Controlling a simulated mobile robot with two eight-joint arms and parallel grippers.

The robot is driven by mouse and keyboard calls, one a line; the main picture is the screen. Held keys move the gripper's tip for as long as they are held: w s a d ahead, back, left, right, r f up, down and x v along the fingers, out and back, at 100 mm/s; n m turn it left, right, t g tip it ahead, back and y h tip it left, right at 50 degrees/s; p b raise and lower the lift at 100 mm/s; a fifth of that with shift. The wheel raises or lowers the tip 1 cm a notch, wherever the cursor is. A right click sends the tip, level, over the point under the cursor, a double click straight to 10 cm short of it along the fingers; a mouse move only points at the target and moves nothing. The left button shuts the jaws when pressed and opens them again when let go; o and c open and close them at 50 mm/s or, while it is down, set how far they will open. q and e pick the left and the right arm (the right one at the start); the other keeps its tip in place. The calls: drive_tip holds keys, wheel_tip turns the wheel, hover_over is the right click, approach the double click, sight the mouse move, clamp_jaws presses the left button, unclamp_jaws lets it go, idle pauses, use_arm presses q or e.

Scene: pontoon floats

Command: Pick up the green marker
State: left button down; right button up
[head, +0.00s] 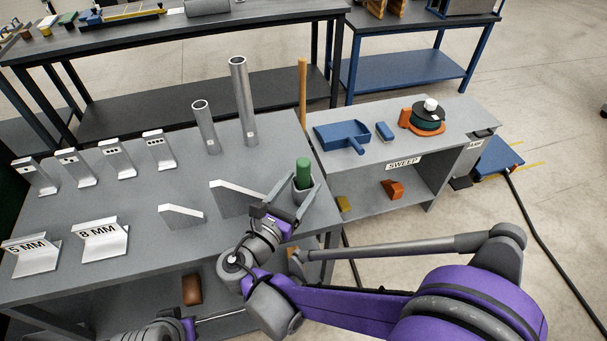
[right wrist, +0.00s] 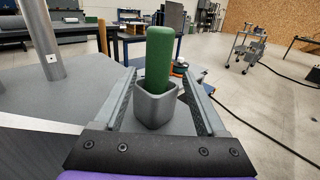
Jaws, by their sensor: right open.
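The green marker (head: 303,170) stands upright in a small grey cup (head: 302,192) near the right edge of the grey table. In the right wrist view the marker (right wrist: 160,58) rises from the grey cup (right wrist: 157,106), its lower end hidden inside. My right gripper (head: 293,190) is open, with one finger on each side of the cup and marker. In the right wrist view the fingers of my right gripper (right wrist: 157,95) flank the cup with nothing held between them. At the bottom of the head view, part of my other arm shows, but its gripper is not visible.
Two metal tubes (head: 243,100) stand behind on the table (head: 150,215).

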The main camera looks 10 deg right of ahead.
drive_tip(key=x, duration=0.6)
drive_tip(key=shift+w+a+r+p, duration=0.1)
drive_tip(key=shift+a+r+p, duration=0.05)
drive_tip(key=shift+r+p, duration=0.15)
clamp_jaws()
